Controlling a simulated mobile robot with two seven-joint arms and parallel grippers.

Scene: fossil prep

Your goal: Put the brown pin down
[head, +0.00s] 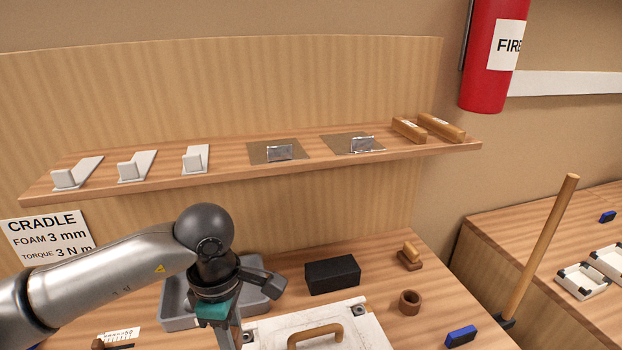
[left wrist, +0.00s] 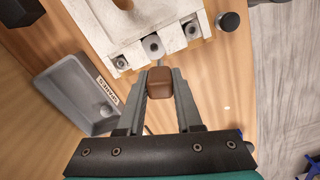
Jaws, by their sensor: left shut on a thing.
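The brown pin (left wrist: 160,84) is between the fingers of my left gripper (left wrist: 160,80) in the left wrist view. Its blocky brown head shows, with a thin metal shank beyond it towards a white slab (left wrist: 112,25). I cannot tell whether the shank touches the slab. In the head view my left gripper (head: 230,338) points down at the bottom edge, left of the white slab with its brown handle (head: 318,334); the pin cannot be made out there. My right gripper is in neither view.
A grey tray (left wrist: 62,99) lies left of the gripper in the wrist view. In the head view a black block (head: 333,274), a brown ring (head: 410,302) and a blue block (head: 462,337) stand on the bench. A shelf (head: 240,175) crosses above.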

